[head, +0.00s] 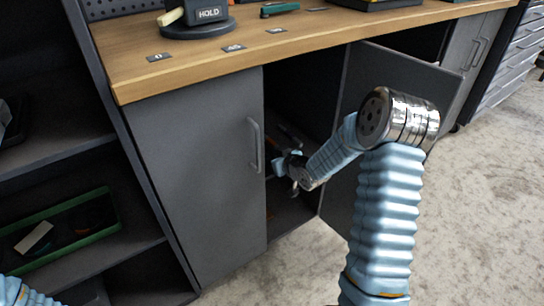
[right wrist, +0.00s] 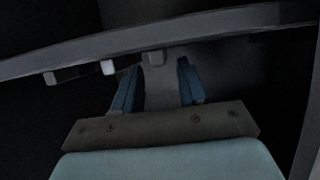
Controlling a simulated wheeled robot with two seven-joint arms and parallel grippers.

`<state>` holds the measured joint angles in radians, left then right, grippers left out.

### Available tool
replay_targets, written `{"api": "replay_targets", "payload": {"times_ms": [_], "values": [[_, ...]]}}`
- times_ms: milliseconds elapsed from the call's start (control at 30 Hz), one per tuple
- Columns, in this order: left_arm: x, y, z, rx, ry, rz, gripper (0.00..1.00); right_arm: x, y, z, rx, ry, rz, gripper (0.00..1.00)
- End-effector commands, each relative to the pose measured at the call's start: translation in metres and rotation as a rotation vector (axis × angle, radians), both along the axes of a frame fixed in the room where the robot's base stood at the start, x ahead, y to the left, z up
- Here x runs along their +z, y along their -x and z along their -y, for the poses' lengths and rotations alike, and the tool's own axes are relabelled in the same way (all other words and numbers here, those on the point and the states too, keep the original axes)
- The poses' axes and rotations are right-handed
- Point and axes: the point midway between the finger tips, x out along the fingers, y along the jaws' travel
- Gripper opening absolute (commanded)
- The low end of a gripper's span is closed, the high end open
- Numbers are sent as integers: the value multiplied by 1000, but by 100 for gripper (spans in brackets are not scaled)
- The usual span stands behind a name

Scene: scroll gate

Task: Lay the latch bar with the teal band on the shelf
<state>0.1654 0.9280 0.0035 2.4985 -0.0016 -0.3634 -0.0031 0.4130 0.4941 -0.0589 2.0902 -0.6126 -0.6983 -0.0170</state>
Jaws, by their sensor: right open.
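My right arm reaches into the open cabinet (head: 305,75) under the bench. My right gripper (head: 282,168) is inside it, small and partly hidden in shadow. In the right wrist view the two blue fingers of my right gripper (right wrist: 157,85) stand apart, with a grey upright piece showing between them. I cannot tell whether that piece is a tool or part of the cabinet. A long grey edge (right wrist: 220,22) crosses above the fingers; it may be a shelf edge. I cannot make out a latch bar with a teal band. My left gripper is out of view.
The left cabinet door (head: 195,165) is shut; the right door (head: 345,190) stands open beside my right arm. A wooden benchtop (head: 200,62) lies above. Dark shelves on the left hold a green-rimmed tray (head: 118,222) with a pale block. Floor at right is clear.

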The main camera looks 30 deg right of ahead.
Motion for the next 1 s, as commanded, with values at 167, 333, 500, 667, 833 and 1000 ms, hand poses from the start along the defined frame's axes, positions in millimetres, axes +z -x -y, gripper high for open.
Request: {"api": "replay_targets", "payload": {"times_ms": [167, 333, 500, 667, 833, 1000], "values": [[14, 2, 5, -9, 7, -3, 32, 16, 10, 2, -3, 1, 0, 42], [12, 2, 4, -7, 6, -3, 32, 33, 52, 5, -3, 1, 2, 42], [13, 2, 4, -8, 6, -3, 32, 46, 86, 8, -3, 1, 1, 42], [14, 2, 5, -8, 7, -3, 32, 54, 105, 9, -2, 0, 2, 42], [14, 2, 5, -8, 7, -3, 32, 56, 111, 9, 0, -1, 0, 42], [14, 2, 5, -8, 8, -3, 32, 56, 111, 9, 0, -1, 0, 42]]}}
